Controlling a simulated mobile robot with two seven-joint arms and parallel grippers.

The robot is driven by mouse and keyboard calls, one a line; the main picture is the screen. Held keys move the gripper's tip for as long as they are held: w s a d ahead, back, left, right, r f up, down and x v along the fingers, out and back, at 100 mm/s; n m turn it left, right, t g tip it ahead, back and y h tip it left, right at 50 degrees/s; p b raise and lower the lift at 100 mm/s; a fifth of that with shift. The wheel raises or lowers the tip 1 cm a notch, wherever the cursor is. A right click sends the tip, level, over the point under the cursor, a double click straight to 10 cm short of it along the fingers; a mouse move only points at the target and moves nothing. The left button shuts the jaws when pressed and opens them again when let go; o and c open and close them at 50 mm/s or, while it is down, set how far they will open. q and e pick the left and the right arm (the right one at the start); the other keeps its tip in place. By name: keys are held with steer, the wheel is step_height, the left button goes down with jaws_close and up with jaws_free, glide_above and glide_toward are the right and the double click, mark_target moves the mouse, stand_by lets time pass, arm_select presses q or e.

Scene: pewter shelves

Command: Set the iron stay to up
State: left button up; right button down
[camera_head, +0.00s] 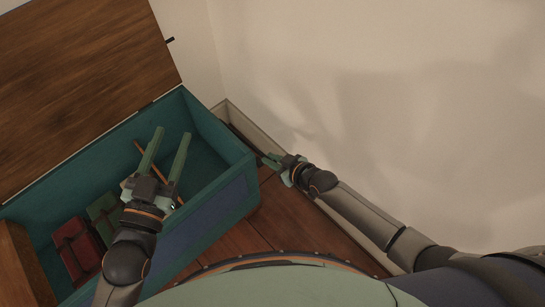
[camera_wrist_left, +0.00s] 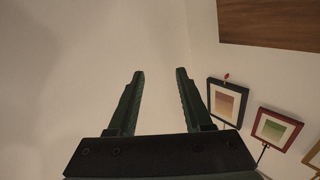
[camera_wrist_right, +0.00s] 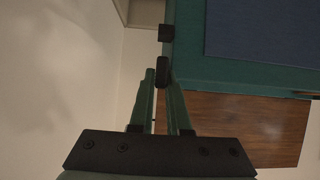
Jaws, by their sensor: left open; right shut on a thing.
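The iron stay (camera_wrist_right: 163,68) shows as a dark piece between my right gripper's fingertips in the right wrist view. In the head view a thin dark bar (camera_head: 243,139) runs from near the chest's far right corner toward that gripper. My right gripper (camera_head: 268,160) is shut on the stay, low beside the teal chest's right end. The chest (camera_head: 215,207) stands open, its wooden lid (camera_head: 85,75) raised at the upper left. A small black peg (camera_head: 170,40) sticks out of the lid's edge. My left gripper (camera_head: 172,133) is open and empty above the chest.
In the chest lie a red item (camera_head: 78,250), a green item (camera_head: 103,212) and a thin orange stick (camera_head: 139,149). A wooden block (camera_head: 22,262) is at its left end. A pale wall (camera_head: 400,110) stands close on the right. Framed pictures (camera_wrist_left: 228,101) show in the left wrist view.

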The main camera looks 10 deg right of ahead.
steer(key=shift+a+r+g+p, duration=0.3)
steer(key=shift+r+p, duration=0.4)
steer(key=shift+p, duration=0.25)
arm_select(q)
steer(key=s+f+n+g+y+p, duration=0.1)
steer(key=s+f+g, duration=0.3)
steer(key=f, duration=0.5)
steer(key=s+f+n+g+y+p, duration=0.1)
steer(key=s+f+g, duration=0.35)
steer(key=f, duration=0.45)
step_height(320, 180, up, 6)
steer(key=p, duration=0.8)
steer(key=shift+d, duration=0.15)
arm_select(e)
steer(key=w+a+r+g+h, duration=0.2)
steer(key=w+r+g, duration=0.1)
steer(key=r, duration=0.5)
steer(key=shift+w+a+h, duration=0.25)
steer(key=shift+a+h, duration=0.15)
